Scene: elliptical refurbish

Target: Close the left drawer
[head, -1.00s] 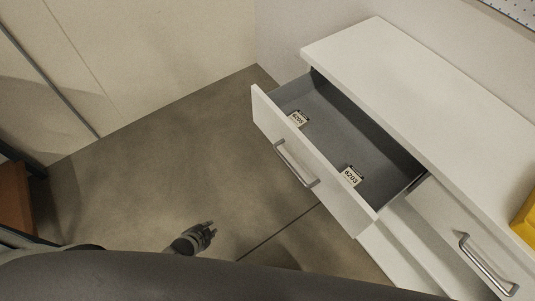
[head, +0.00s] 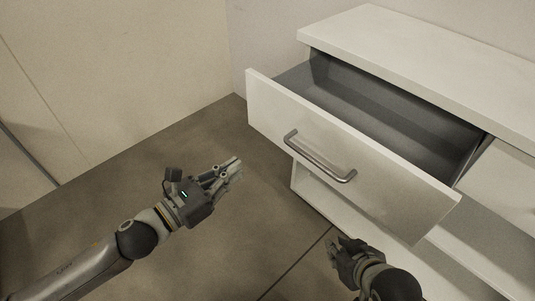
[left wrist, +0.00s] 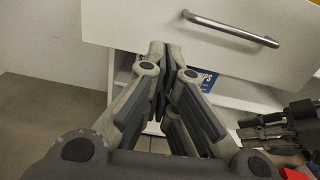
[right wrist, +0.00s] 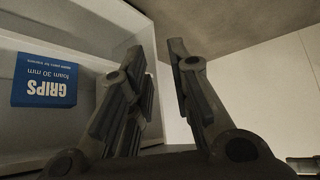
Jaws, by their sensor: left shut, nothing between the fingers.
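The left drawer (head: 350,160) of the white cabinet is pulled out, with a grey interior and a metal bar handle (head: 318,160) on its white front. In the left wrist view its front (left wrist: 150,22) and handle (left wrist: 232,30) show at the top. My left gripper (head: 236,167) is shut and empty, left of the drawer front and apart from it in the head view. My right gripper (head: 335,243) is below the drawer front; in the right wrist view its fingers (right wrist: 160,48) are apart with nothing between them. The bottom of the drawer is mostly hidden by its front.
The white cabinet top (head: 420,60) runs along the wall. Open shelf space (head: 345,210) lies below the drawer; a blue GRIPS box (right wrist: 45,80) sits in a compartment in the right wrist view. Grey floor (head: 130,165) is clear to the left.

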